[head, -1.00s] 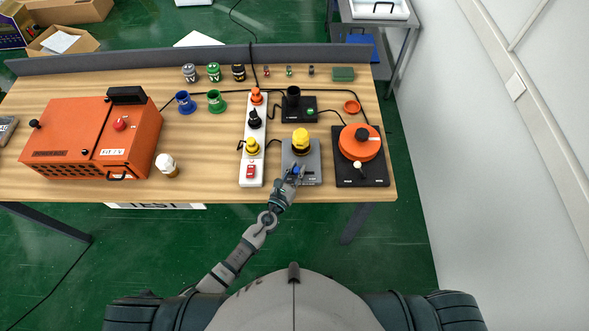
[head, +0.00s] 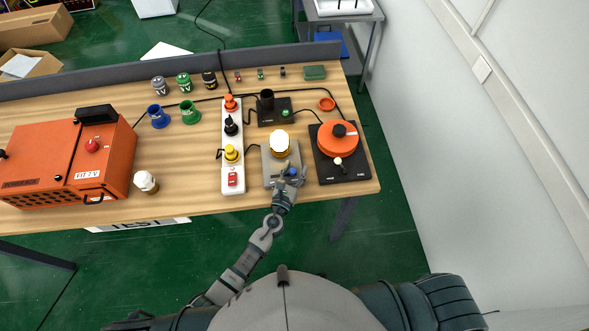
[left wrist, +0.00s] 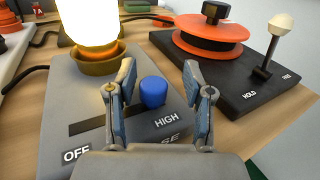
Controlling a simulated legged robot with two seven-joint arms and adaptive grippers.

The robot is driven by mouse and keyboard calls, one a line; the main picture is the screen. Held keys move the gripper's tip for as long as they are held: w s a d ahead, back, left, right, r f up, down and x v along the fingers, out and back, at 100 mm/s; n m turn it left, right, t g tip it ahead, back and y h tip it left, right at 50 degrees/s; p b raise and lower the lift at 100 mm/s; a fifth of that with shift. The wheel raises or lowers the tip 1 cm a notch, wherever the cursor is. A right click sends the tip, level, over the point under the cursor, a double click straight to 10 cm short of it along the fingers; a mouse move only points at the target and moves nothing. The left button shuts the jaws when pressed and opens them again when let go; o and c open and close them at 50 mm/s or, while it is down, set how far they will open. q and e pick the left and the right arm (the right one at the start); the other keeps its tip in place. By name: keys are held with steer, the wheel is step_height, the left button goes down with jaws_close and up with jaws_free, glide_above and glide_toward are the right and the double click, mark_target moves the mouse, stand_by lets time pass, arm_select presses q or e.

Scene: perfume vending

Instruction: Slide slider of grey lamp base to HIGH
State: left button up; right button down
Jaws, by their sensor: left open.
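The grey lamp base (left wrist: 72,75) sits on the table, and it also shows in the head view (head: 268,172). Its bulb (left wrist: 88,22) is lit bright white; it also shows in the head view (head: 279,143). The blue slider knob (left wrist: 152,92) stands at the HIGH end of the dark slot (left wrist: 88,126), near the HIGH label; OFF is at the other end. My left gripper (left wrist: 158,80) is open, one finger on each side of the knob, with gaps showing. It is over the base's front part in the head view (head: 287,176). My right gripper is not in view.
A white power strip (head: 232,170) stands left of the lamp base. A black board with an orange reel (head: 338,138) and a white-knobbed lever (left wrist: 283,36) is close on the right. An orange box (head: 60,165) and a white bulb (head: 145,181) are further left.

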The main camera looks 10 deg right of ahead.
arm_select(q)
steer(key=v, duration=1.2)
steer(key=shift+d+f, duration=0.1)
